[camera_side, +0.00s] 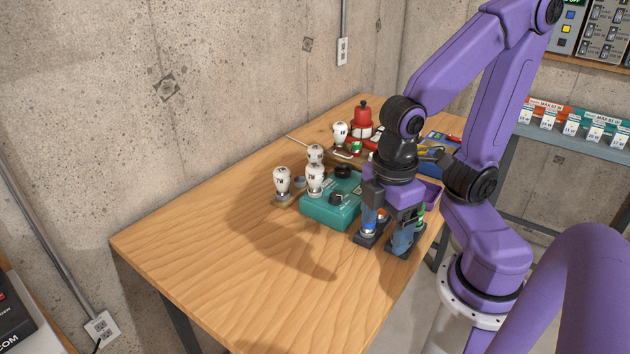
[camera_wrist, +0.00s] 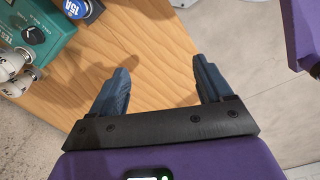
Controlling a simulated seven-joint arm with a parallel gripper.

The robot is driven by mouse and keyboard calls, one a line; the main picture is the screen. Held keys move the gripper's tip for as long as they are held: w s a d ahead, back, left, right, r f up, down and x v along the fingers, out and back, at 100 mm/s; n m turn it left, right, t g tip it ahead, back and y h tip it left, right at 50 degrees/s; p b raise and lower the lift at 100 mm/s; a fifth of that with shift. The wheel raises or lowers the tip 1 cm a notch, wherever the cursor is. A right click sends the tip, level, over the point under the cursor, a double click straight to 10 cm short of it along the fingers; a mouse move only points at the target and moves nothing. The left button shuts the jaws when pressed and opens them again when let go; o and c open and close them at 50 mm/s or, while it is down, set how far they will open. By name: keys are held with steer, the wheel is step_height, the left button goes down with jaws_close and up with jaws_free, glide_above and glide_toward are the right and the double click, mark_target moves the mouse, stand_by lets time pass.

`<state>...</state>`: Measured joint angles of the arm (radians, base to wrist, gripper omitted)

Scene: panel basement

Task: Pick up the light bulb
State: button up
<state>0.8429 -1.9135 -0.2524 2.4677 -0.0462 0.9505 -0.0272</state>
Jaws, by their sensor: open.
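Several white light bulbs with dark lettering stand at the middle of the table in the side view. One bulb (camera_side: 282,180) is at the left, another (camera_side: 316,180) is beside the teal box, and one (camera_side: 340,132) is farther back. I cannot tell which one the task means. White bulbs (camera_wrist: 12,66) also show at the left edge of the wrist view, partly cut off. My gripper (camera_side: 387,242) is low over the table's right edge, right of the bulbs and apart from them. Its fingers (camera_wrist: 161,82) are spread, with only bare table and floor between them.
The teal box (camera_side: 327,212) with black knobs lies between the bulbs and my gripper. A blue 15A piece (camera_wrist: 73,8) is beyond my left finger. A red object (camera_side: 362,120) stands at the back. The table's front left (camera_side: 230,260) is clear.

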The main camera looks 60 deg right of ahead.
steer(key=w+n+h, duration=0.3)
steer(key=w+h, duration=0.3)
steer(key=w, duration=0.8)
steer(key=n+h, duration=0.2)
steer(key=h, duration=0.5)
glide_toward(311, 171)
steer(key=x, duration=0.9)
steer(key=shift+f+x, duration=0.2)
steer(key=shift+x, duration=1.15)
steer(key=shift+f+x, duration=0.2)
steer(key=shift+x, duration=1.1)
steer(key=shift+a, duration=0.15)
steer(key=c, duration=1.1)
steer(key=shift+r, duration=0.15)
steer(key=shift+c, duration=0.2)
